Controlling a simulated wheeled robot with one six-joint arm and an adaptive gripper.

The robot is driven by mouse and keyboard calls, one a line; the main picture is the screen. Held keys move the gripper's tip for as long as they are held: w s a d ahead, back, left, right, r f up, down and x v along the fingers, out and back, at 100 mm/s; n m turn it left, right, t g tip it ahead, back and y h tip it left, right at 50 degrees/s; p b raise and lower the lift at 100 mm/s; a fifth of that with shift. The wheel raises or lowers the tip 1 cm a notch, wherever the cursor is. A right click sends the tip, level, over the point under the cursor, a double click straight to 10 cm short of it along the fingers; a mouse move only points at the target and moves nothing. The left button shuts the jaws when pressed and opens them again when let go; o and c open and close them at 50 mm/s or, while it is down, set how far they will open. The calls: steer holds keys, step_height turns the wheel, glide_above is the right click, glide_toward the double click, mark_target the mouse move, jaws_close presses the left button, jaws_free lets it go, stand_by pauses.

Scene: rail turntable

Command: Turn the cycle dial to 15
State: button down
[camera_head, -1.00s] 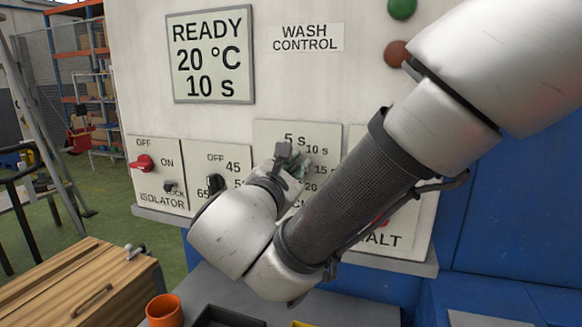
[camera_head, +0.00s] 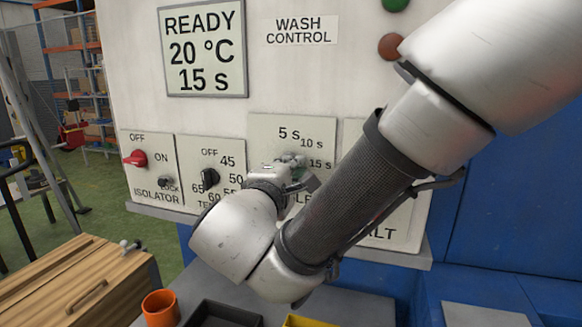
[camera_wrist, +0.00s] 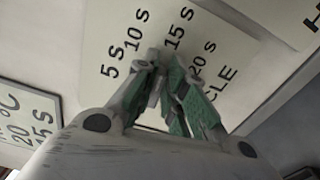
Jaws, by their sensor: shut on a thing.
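The cycle dial's panel (camera_head: 262,128) shows marks 5 s, 10 s and 15 s in the head view. In the wrist view the panel (camera_wrist: 222,50) also shows 20 s and part of the word CYCLE. My gripper (camera_head: 292,163) is at the panel's middle, shut on the cycle dial, which its fingers mostly hide. In the wrist view my gripper (camera_wrist: 165,62) has its fingertips close together, between the 10 s and 15 s marks. The display (camera_head: 204,50) reads READY, 20 °C, 15 s.
The red isolator switch (camera_head: 135,158) and black temperature dial (camera_head: 209,178) are left of my gripper. A green button (camera_head: 396,4) and a brown-red button (camera_head: 391,46) are above. An orange cup (camera_head: 160,308), a dark tray (camera_head: 225,314) and a wooden box (camera_head: 75,285) are below.

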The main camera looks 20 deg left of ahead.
steer(key=shift+f+m, duration=0.15)
steer(key=shift+m, duration=0.45)
steer(key=c, duration=1.5)
jaws_free()
steer(key=s, duration=0.4)
steer(key=s+d, duration=0.1)
steer(key=s, duration=0.7)
steer(key=shift+d, duration=0.2)
